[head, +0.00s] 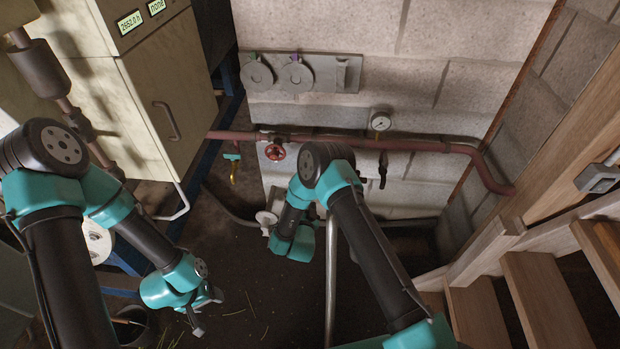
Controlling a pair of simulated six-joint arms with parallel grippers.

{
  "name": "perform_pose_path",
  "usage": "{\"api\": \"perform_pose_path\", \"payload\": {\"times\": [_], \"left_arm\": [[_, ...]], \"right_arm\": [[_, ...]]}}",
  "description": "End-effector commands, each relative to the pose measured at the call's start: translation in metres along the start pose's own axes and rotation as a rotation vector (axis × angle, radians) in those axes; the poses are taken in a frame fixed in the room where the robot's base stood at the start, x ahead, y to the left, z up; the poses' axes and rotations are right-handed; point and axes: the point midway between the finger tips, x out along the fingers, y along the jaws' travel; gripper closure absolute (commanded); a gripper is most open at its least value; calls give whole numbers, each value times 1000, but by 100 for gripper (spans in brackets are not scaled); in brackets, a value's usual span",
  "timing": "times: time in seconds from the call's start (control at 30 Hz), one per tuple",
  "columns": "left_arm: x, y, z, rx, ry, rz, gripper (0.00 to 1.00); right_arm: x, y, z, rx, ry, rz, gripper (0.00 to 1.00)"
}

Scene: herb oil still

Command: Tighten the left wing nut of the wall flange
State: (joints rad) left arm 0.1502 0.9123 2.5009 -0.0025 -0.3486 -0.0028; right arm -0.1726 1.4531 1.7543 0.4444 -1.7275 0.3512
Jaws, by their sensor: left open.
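I cannot make out a wing nut for certain. A pale round fitting (266,217) sits low on the block wall where a grey pipe meets it, beside my right wrist. It may be the wall flange, and its details are too small to tell. My left gripper (207,314) is open and empty, pointing down over the dark floor at lower left, well apart from the wall. My right arm reaches up the middle and folds down in front of the wall. Its gripper does not show.
A red pipe (420,146) with a red handwheel (275,152) and a gauge (380,122) crosses the wall. Above is a plate (347,75) with two grey discs. A pale cabinet (160,90) stands left, wooden stairs (545,300) right, a dark bucket (135,325) at lower left.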

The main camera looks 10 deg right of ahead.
Motion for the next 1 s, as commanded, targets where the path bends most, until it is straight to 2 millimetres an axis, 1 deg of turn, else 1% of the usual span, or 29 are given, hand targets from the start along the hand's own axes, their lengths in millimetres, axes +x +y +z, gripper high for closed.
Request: {"api": "perform_pose_path", "payload": {"times": [0.03, 0.1, 0.6, 0.7, 0.83, 1.0], "left_arm": [[0, 0, 0, 0, 0, 0, 37], [0, 0, 0, 0, 0, 0, 37], [0, 0, 0, 0, 0, 0, 37], [0, 0, 0, 0, 0, 0, 37], [0, 0, 0, 0, 0, 0, 37], [0, 0, 0, 0, 0, 0, 37]], "right_arm": [[9, 0, 0, 1, 2, 0, 60], [21, 1, -1, 0, 2, 1, 60], [106, 0, 0, 1, 2, 1, 60], [120, 0, 0, 0, 2, 1, 60], [133, 0, 0, 0, 1, -1, 60], [138, 0, 0, -1, -1, -1, 60]]}}
